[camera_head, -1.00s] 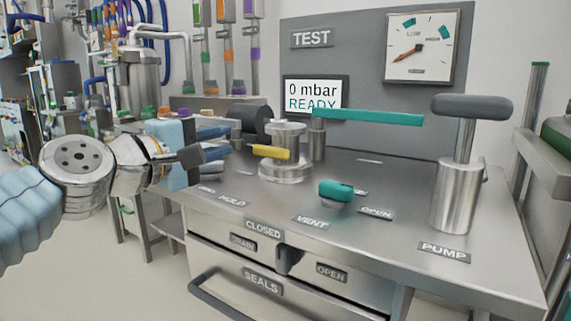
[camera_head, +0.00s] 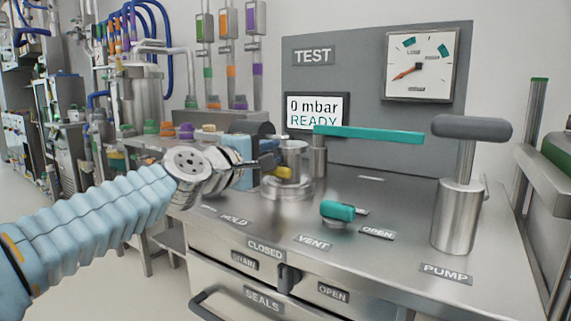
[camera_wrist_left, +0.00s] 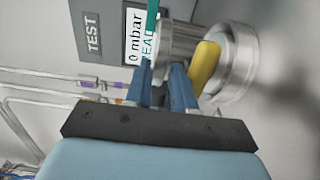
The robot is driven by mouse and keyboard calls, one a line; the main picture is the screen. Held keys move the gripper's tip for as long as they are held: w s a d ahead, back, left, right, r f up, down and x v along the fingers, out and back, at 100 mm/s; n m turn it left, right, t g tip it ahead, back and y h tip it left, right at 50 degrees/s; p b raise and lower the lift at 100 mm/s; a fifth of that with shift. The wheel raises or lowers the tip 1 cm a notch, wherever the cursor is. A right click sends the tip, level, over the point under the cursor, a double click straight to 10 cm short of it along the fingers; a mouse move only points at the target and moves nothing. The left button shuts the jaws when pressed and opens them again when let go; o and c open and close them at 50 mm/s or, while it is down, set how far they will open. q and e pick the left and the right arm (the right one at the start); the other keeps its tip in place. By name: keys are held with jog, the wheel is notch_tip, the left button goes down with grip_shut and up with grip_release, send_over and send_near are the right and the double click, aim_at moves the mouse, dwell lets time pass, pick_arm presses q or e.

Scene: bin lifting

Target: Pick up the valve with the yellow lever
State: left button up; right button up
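The valve (camera_head: 288,188) is a silvery metal cylinder on a round base with a yellow lever (camera_head: 285,173), standing upright on the steel bench. My left gripper (camera_head: 270,163) is at the valve's left side, partly covering it. In the left wrist view the blue fingers of my gripper (camera_wrist_left: 160,80) are apart with nothing clearly between them. The valve's metal body (camera_wrist_left: 238,62) and its yellow lever (camera_wrist_left: 204,66) lie just beyond and to the right of the fingertips. I cannot tell whether a finger touches the valve. My right gripper is not in view.
A teal bar handle (camera_head: 368,133) extends behind the valve. A teal knob (camera_head: 338,210) stands in front, near the VENT label. The pump (camera_head: 459,215) with a grey T-handle stands at the right. A gauge panel (camera_head: 350,75) stands behind the bench.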

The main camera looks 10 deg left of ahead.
pick_arm(q)
jog(key=shift+w, duration=0.2)
jog(key=shift+d, duration=0.1)
grip_shut()
jog(key=shift+f, duration=0.1)
dwell(1.0)
